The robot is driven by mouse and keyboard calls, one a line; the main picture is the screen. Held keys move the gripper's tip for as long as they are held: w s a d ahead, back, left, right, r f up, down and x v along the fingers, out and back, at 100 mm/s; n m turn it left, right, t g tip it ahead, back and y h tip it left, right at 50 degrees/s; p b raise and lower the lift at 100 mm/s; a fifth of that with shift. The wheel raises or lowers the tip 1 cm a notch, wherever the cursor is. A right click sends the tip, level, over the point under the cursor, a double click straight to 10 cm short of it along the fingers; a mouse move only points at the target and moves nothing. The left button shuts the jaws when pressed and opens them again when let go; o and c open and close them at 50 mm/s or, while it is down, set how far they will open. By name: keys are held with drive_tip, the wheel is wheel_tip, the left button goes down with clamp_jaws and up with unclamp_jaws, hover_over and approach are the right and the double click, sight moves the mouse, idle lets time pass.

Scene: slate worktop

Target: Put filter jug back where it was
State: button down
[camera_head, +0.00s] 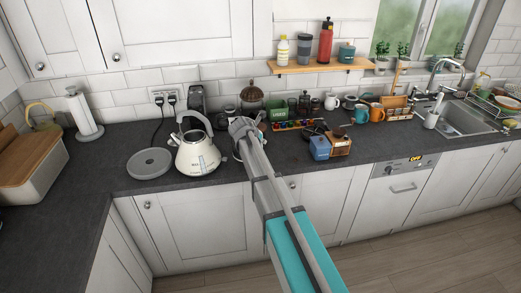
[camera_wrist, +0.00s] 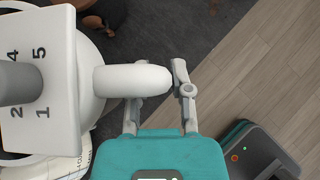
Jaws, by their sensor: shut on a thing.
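The filter jug (camera_wrist: 92,45) is white and fills the left of the wrist view; its top carries the numbers 4, 5, 2 and 1 and a grey knob. Its rounded white handle (camera_wrist: 132,80) points right, between the fingers of my gripper (camera_wrist: 160,98). My gripper is shut on the handle. In the head view my gripper (camera_head: 240,126) is over the worktop, right of the white kettle; my arm hides most of the jug there. I cannot tell whether the jug touches the worktop.
The white kettle (camera_head: 198,154) stands close on the left, beside a grey round disc (camera_head: 150,162). A green container (camera_head: 279,113), coloured pods and a blue box (camera_head: 319,149) stand to the right. The worktop (camera_head: 120,195) is clear at front left.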

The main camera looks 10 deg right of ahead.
idle(0.3)
drive_tip(key=shift+w+f+b, duration=0.5)
drive_tip(key=shift+f+b, duration=0.1)
drive_tip(key=shift+b, duration=0.05)
drive_tip(key=shift+d+f+b, duration=0.1)
drive_tip(key=shift+f+b, duration=1.3)
drive_tip(key=shift+s, duration=0.1)
drive_tip(key=c, duration=0.5)
unclamp_jaws()
drive_tip(key=shift+c, duration=0.2)
drive_tip(key=shift+r, duration=0.15)
drive_tip(key=p+v, duration=0.8)
drive_tip(key=v, duration=0.4)
drive_tip(key=shift+s, duration=0.1)
